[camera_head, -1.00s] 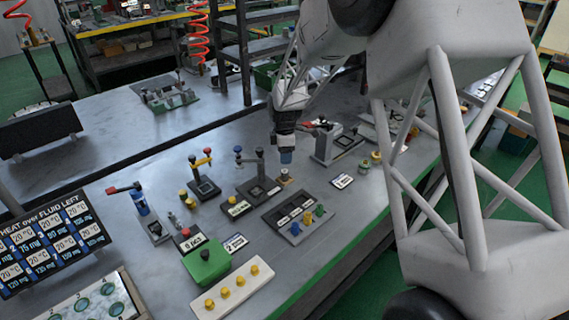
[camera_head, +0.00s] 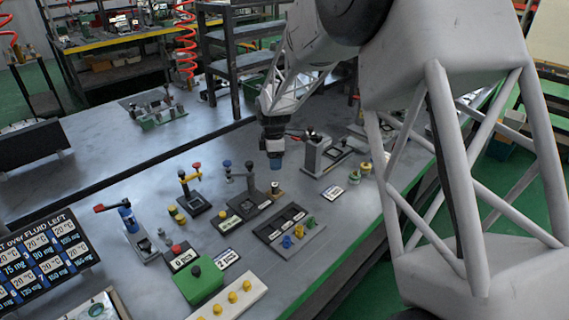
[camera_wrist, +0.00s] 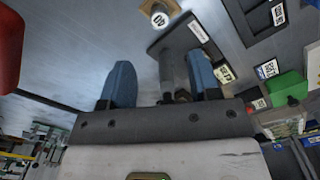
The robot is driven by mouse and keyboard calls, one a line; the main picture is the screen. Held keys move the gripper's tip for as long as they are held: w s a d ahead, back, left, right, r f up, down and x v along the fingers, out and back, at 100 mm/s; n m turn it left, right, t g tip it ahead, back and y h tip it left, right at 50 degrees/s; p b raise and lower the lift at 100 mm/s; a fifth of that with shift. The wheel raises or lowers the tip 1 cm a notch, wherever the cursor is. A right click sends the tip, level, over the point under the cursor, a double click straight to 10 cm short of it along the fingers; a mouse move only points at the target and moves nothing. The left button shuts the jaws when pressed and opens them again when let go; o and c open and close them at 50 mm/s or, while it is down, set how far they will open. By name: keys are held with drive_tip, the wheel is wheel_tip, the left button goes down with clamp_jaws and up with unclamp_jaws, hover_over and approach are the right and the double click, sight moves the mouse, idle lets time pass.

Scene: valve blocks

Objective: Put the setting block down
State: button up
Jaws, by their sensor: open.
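A gap shows between fingertips and block. In the wrist view my gripper (camera_wrist: 162,82) has its two blue fingers apart with nothing held between them. The tan block (camera_wrist: 160,14) shows at the top there, beyond the fingertips, with a dark number on its white face.
A dark tray with coloured knobs (camera_head: 268,236) lies in front. A grey block with a red lever (camera_head: 312,158) stands right. A valve block with yellow and red knobs (camera_head: 193,205) stands left, near a green box (camera_head: 203,283). Bare bench (camera_head: 130,165) lies further back left.

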drive_tip(key=s+d+r+m+t, duration=0.1)
drive_tip(key=s+d+r+m, duration=0.4)
drive_tip(key=s+d+r, duration=0.4)
drive_tip(key=s+d+r+m, duration=0.5)
drive_tip(key=s+r, duration=0.3)
drive_tip(key=s, duration=0.3)
drive_tip(key=s+d+m, duration=0.2)
drive_tip(key=s+m, duration=0.1)
drive_tip(key=s, duration=0.6)
drive_tip(key=s+d+m+t, duration=0.1)
drive_tip(key=s+d+m, duration=0.2)
drive_tip(key=s, duration=0.6)
drive_tip(key=s+d+m, duration=0.3)
drive_tip(key=s+m, duration=0.1)
drive_tip(key=s, duration=0.5)
drive_tip(key=shift+s+r+t, duration=0.15)
drive_tip(key=shift+r+t, duration=0.15)
drive_tip(key=shift+r, duration=0.15)
drive_tip(key=shift+d, duration=0.1)
